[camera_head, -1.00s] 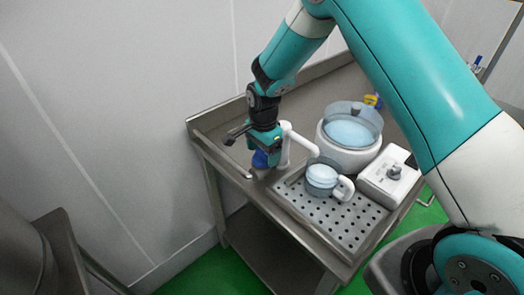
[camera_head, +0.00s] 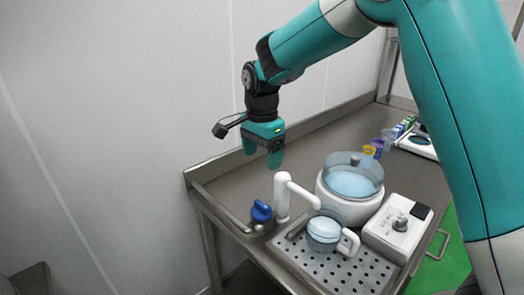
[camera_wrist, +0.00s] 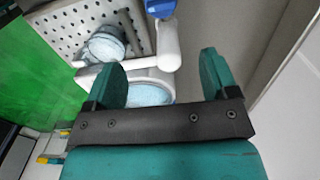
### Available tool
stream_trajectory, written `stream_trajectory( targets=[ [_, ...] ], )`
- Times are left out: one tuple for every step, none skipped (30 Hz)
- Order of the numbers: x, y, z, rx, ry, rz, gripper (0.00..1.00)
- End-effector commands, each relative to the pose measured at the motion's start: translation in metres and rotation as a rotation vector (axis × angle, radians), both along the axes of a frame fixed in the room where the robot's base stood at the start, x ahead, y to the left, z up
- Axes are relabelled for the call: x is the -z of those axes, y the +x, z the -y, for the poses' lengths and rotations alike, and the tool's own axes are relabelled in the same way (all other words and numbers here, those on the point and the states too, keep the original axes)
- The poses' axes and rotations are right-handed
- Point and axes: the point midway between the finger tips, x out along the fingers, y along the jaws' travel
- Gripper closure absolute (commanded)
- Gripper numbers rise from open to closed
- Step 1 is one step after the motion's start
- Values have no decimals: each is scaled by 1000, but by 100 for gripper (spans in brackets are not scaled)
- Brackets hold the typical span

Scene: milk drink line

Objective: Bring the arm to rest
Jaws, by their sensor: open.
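My gripper (camera_head: 263,150) is in the air above the steel table (camera_head: 235,190), pointing down, behind and above the white tap (camera_head: 283,198). It touches nothing in the head view. In the wrist view my gripper (camera_wrist: 165,80) shows two teal fingers spread apart with nothing held between them. The blue tap handle (camera_head: 261,211) is on the table left of the tap and below the gripper. It also shows at the top of the wrist view (camera_wrist: 160,8).
A cup with a white handle (camera_head: 324,232) stands on the perforated tray (camera_head: 310,262) under the spout. A round white vessel with a clear lid (camera_head: 351,205) and a white control box (camera_head: 396,228) stand to the right. Small coloured items sit farther back. A wall rises behind the table.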

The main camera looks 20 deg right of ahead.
Motion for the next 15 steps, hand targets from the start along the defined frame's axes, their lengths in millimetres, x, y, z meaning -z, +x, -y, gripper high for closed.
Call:
stream_trajectory(
  targets=[
    [-6, 0, 0, 0, 1, 2, 20],
    [-9, 0, 0, 0, 0, 1, 20],
    [-12, 0, 0, 0, 0, 1, 20],
    [-14, 0, 0, 0, 0, 1, 20],
    [-15, 0, 0, 0, 0, 0, 20],
    [-17, 0, 0, 0, 0, 0, 20],
    [-17, 0, 0, 0, 0, -1, 20],
    [-18, 0, 0, 0, 0, -1, 20],
    [-18, 0, 0, 0, 0, -1, 20],
    [-18, 0, 0, 0, 0, -1, 20],
    [-18, 0, 0, 0, 0, -1, 20],
    [-18, 0, 0, 0, 0, -1, 20],
    [-18, 0, 0, 0, 0, -1, 20],
    [-18, 0, 0, 0, 0, -1, 20],
    [-18, 0, 0, 0, 0, -1, 20]
  ],
)
